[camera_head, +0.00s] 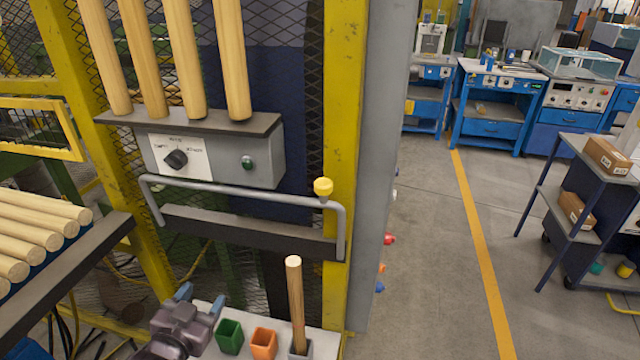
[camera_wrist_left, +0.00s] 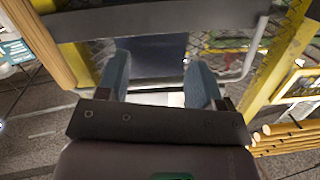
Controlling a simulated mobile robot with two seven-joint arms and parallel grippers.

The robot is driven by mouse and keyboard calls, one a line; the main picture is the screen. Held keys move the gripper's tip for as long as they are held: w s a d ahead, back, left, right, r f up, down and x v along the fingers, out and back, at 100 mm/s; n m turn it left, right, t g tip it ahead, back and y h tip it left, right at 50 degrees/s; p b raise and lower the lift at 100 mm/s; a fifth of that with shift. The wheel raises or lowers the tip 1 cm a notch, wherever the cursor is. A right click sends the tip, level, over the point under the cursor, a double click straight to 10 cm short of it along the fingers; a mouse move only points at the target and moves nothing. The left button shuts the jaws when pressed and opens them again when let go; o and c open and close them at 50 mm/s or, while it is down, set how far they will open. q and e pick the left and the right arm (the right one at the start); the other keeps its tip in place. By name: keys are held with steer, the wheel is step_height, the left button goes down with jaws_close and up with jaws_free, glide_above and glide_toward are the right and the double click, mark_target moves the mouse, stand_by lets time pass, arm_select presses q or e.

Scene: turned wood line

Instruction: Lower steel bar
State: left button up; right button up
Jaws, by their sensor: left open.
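The steel bar (camera_head: 240,190) is a grey U-shaped tube with bent ends, across the front of the yellow-framed mesh fence. A yellow knob (camera_head: 323,187) sits on it near its right end. A bent part of the bar (camera_wrist_left: 258,48) also shows at the upper right of the left wrist view. My left gripper (camera_head: 201,298) is below the bar, apart from it, its blue-tipped fingers spread. In the left wrist view the open fingers (camera_wrist_left: 160,84) have nothing between them. My right gripper is not in view.
A grey control box (camera_head: 215,160) with a dial and green button hangs above the bar, below upright wooden rods (camera_head: 190,60). A dark crosspiece (camera_head: 245,232) runs behind the bar. Green (camera_head: 229,337) and orange (camera_head: 263,344) cups and a cup-held wooden rod (camera_head: 295,300) stand right of my gripper.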

arm_select(q)
steer(key=w+d+r+m+h, duration=0.25)
steer(key=d+r+m, duration=0.2)
steer(key=r, duration=0.25)
steer(key=m+h, duration=0.3)
steer(key=m, duration=3)
glide_toward(319, 189)
steer(key=shift+n+g, duration=0.25)
steer(key=shift+g, duration=0.05)
steer(key=x, duration=1.1)
steer(key=shift+w+r, duration=0.3)
steer(key=shift+r, duration=0.05)
jaws_close()
